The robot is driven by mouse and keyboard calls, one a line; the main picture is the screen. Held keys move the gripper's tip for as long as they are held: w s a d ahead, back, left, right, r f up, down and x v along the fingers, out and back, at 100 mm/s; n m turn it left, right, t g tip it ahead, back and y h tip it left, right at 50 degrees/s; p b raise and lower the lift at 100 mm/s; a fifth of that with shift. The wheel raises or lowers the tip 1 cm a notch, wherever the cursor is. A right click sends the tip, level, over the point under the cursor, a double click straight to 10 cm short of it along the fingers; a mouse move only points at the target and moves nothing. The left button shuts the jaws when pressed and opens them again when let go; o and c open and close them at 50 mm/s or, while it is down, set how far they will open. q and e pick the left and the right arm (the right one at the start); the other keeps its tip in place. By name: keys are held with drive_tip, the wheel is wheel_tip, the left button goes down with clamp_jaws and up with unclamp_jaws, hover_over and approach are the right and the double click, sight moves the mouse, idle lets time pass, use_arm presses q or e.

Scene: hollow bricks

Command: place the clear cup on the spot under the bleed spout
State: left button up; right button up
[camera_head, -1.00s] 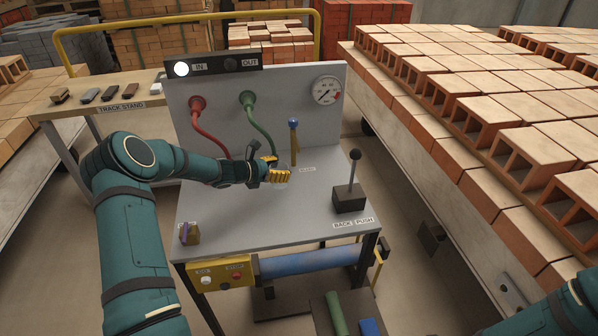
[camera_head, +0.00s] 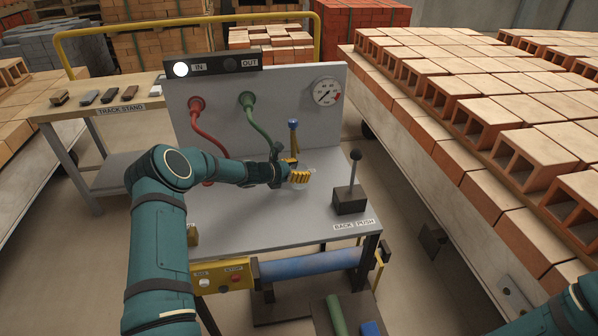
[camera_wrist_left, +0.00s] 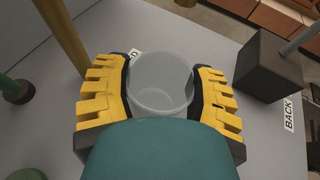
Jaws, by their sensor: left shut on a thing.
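My left gripper (camera_head: 298,176) has its yellow fingers shut on the clear cup (camera_wrist_left: 160,88), one finger on each side of it. The cup looks upright and empty in the left wrist view. In the head view it is mostly hidden behind the fingers. The bleed spout (camera_head: 293,137), a brass pipe with a blue top, stands at the bench's back panel just behind the gripper. A brass post (camera_wrist_left: 63,35) at upper left of the wrist view appears to be this spout. My right gripper is out of view.
A black lever box (camera_head: 350,198) stands right of the gripper on the grey bench (camera_head: 260,225). Red (camera_head: 200,130) and green (camera_head: 262,128) hoses hang from the panel at left. Brick stacks (camera_head: 500,110) lie to the right.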

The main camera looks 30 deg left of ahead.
use_arm(q)
drive_tip(key=shift+f, duration=0.15)
drive_tip(key=o, duration=1.2)
drive_tip(key=shift+o, duration=0.2)
drive_tip(key=shift+r, duration=0.2)
drive_tip(key=p+v, duration=0.1)
drive_tip(key=v, duration=1.1)
drive_tip(key=shift+p, duration=0.35)
